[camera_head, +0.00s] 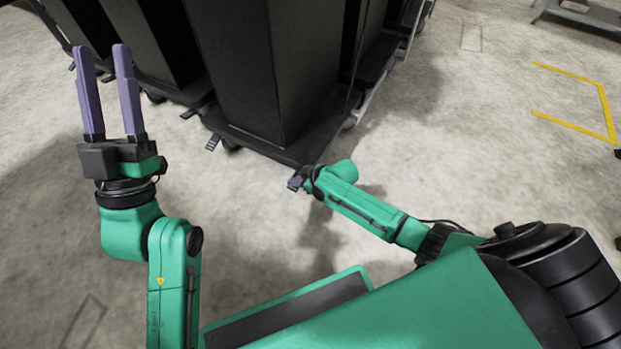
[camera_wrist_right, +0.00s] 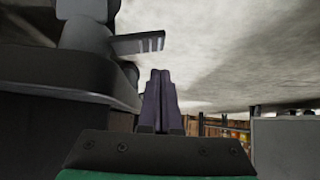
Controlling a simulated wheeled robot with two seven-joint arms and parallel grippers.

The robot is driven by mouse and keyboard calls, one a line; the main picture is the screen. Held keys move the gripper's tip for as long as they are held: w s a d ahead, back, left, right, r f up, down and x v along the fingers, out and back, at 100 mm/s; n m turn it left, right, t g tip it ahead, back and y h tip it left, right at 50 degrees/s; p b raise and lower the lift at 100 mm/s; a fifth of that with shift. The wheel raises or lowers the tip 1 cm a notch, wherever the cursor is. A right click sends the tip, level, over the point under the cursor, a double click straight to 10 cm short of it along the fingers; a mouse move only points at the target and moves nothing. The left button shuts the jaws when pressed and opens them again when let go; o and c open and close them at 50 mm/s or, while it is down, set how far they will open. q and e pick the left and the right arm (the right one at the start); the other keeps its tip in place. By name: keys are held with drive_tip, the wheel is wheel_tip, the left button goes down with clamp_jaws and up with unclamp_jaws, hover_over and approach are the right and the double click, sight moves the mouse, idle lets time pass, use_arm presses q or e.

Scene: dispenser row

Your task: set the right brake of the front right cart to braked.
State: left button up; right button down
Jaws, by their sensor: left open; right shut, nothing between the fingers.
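The front right cart (camera_head: 245,65) is a tall black unit on a dark base at the top centre of the head view. Its left brake pedal (camera_head: 212,142) sticks out from the base's front edge. My right gripper (camera_head: 295,183) is at the base's near right corner and hides the right brake there. In the right wrist view, a ribbed grey pedal (camera_wrist_right: 138,43), apparently that right brake, juts from a dark caster mount, just above the shut, empty purple fingers (camera_wrist_right: 160,77) in the picture. Contact cannot be told. My left gripper (camera_head: 108,65) is open and empty, left of the cart.
Other black carts stand behind and to the left, one with a pedal (camera_head: 189,113) low at its front. Concrete floor (camera_head: 470,150) is clear to the right, with yellow floor lines (camera_head: 570,75) further right. A grey panel (camera_wrist_right: 290,145) shows low right in the wrist view.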

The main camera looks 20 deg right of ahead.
use_arm(q)
drive_tip(key=d+f+n+g+y+p, duration=0.15)
drive_tip(key=f+g, duration=0.25)
drive_tip(key=f, duration=1)
drive_tip(key=d+f+n+g+y+p, duration=0.1)
drive_tip(key=d+f+g+y, duration=0.3)
drive_tip(key=f, duration=0.9)
drive_tip(key=s+a+f+g+p, duration=0.15)
drive_tip(key=s+f+g, duration=0.45)
drive_tip(key=s+f, duration=0.6)
drive_tip(key=shift+g+h, duration=0.35)
drive_tip(key=shift+g, duration=0.15)
drive_tip(key=r+p, duration=0.1)
drive_tip(key=w+r+p, duration=0.1)
drive_tip(key=r+p, duration=0.2)
drive_tip(key=p, duration=0.1)
drive_tip(key=shift+w+r, duration=0.15)
drive_tip(key=shift+w, duration=0.15)
use_arm(e)
drive_tip(key=s+d+r, duration=0.2)
drive_tip(key=s+r, duration=0.5)
drive_tip(key=r, duration=0.2)
drive_tip(key=shift+d+r, duration=0.15)
drive_tip(key=shift+d, duration=0.1)
